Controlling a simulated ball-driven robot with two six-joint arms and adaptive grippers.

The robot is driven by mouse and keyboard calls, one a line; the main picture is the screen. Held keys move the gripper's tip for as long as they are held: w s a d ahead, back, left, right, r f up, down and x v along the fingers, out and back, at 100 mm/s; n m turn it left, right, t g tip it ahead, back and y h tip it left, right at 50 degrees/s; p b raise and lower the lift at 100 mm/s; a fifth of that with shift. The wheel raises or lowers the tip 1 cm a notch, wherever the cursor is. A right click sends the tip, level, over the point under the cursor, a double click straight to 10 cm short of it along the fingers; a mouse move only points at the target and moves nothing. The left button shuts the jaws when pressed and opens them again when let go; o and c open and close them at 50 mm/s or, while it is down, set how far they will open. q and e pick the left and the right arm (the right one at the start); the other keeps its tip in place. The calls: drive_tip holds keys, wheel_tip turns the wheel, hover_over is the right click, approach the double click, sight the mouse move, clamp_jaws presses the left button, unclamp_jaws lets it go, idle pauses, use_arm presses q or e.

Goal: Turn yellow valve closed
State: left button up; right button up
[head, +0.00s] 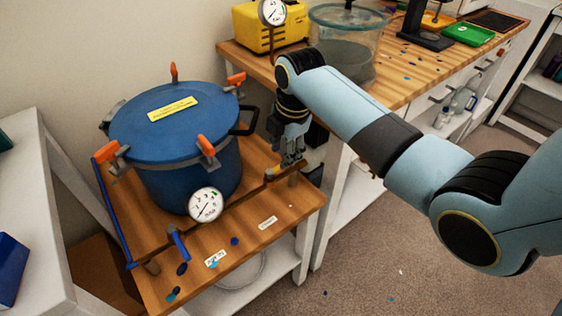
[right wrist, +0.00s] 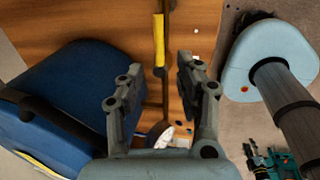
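The yellow valve handle (head: 273,173) sits on the pipe along the right part of the wooden bench top, right of the blue pressure pot (head: 180,150). In the right wrist view the yellow handle (right wrist: 159,42) lies lengthwise along the dark pipe. My right gripper (head: 291,163) is just above and beside the handle, fingers pointing down. In the wrist view my right gripper (right wrist: 158,66) is open and empty, with the handle showing between and beyond its fingertips. Contact is not visible. My left gripper is not in view.
A pressure gauge (head: 206,204) stands in front of the pot, with a blue-handled valve (head: 179,243) nearby. The pot has orange-tipped clamps and a black side handle (head: 246,121) close to my right gripper. A second bench (head: 400,90) with a glass chamber (head: 345,50) stands behind.

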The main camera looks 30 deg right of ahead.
drive_tip(key=f, duration=0.2)
drive_tip(key=w+f, duration=0.1)
drive_tip(key=f, duration=0.1)
drive_tip(key=shift+f+b, duration=0.35)
drive_tip(key=shift+f, duration=0.05)
drive_tip(key=shift+c, duration=0.4)
clamp_jaws()
